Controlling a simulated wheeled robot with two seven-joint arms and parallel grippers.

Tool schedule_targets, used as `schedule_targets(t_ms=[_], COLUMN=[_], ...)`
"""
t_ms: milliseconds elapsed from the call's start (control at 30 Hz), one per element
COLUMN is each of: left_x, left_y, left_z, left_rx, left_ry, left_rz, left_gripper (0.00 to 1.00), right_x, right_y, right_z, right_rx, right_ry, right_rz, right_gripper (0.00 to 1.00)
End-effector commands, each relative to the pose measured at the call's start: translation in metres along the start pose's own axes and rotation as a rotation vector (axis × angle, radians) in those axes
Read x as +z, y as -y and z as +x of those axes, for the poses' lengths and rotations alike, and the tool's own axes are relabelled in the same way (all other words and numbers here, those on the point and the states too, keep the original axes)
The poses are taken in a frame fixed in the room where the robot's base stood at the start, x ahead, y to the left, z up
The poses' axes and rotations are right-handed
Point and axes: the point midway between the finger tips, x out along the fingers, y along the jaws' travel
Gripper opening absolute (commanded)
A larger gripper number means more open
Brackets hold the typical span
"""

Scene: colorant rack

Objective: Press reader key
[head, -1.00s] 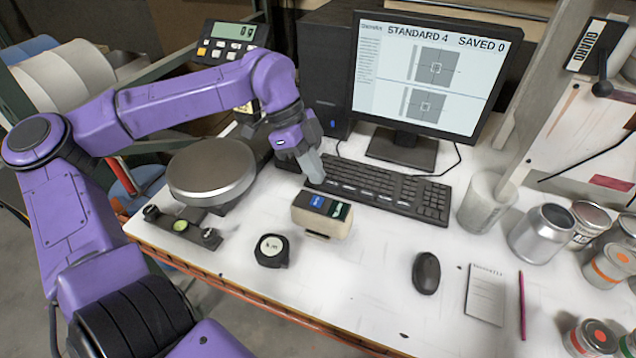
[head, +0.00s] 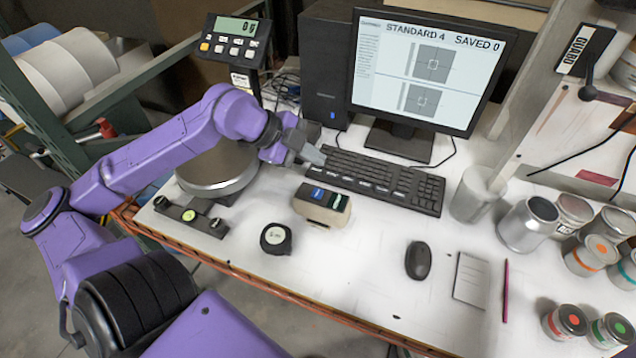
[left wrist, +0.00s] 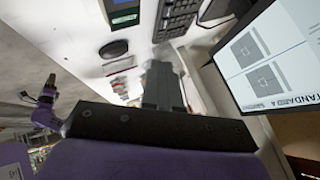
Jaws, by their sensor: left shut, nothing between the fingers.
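The reader is a small beige block (head: 322,212) with a blue key (head: 317,194) and a green key (head: 338,202) on its dark top. It stands on the white bench in front of the keyboard. My left gripper (head: 312,154) is shut and empty, above the keyboard's left end, behind the reader and apart from it. In the left wrist view the shut fingers (left wrist: 163,88) show, with the reader (left wrist: 124,14) partly cut off at the top edge. A small purple and dark arm end, seemingly my right gripper (left wrist: 48,88), shows far off there; its jaws are unclear.
The keyboard (head: 385,181) and monitor (head: 428,70) stand behind; the screen reads STANDARD 4, SAVED 0. A round scale (head: 215,172) is left. A black tape measure (head: 276,238) and mouse (head: 418,260) lie in front. Several cans (head: 528,224) stand right.

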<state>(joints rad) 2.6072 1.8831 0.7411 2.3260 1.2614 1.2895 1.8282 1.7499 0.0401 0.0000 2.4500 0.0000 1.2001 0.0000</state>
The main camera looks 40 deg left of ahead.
Motion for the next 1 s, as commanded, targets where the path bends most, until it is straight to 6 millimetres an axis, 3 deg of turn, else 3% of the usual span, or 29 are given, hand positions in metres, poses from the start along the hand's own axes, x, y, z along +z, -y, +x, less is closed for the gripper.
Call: schedule_targets(t_ms=[500, 1000], left_x=[0.037, 0.042], left_y=[-0.038, -0.042], left_z=[0.051, 0.057], left_rx=[0.002, 0.001], left_ry=[-0.001, 0.000], left_rz=[-0.001, -0.001], left_gripper=[0.00, 0.00], right_x=[0.022, 0.023], right_y=[0.005, 0.005], right_z=[0.053, 0.056], right_rx=[0.000, 0.000], right_ry=[0.000, 0.000], right_rz=[0.000, 0.000], right_gripper=[0.43, 0.43])
